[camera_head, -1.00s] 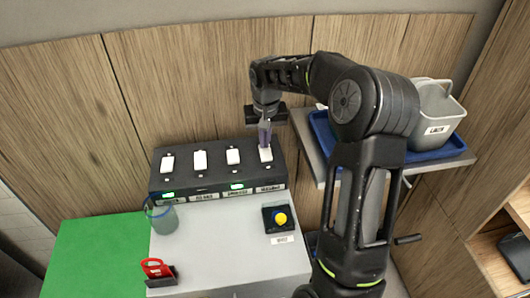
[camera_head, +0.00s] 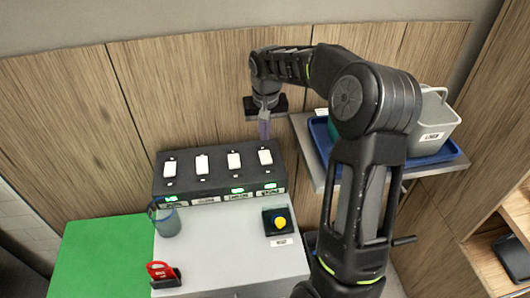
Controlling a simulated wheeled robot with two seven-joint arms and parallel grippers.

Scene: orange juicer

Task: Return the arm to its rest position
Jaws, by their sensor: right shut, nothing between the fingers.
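My right arm (camera_head: 365,170) reaches in from the lower right and bends over toward the panel. My right gripper (camera_head: 264,130) is shut and empty, its fingers pointing down just above and behind the rightmost white switch (camera_head: 265,157). The fingertips look apart from the switch. The black switch panel (camera_head: 215,178) carries several white switches in a row. Green lights glow under the leftmost switch and the two on the right. My left gripper is not in view.
A grey-blue cup (camera_head: 166,222), a yellow button (camera_head: 280,223) on a black base and a red item (camera_head: 160,270) are on the grey counter (camera_head: 225,245). A blue tray (camera_head: 440,155) with a grey bin (camera_head: 436,122) stands right, partly behind my arm. Wood panels close off the back.

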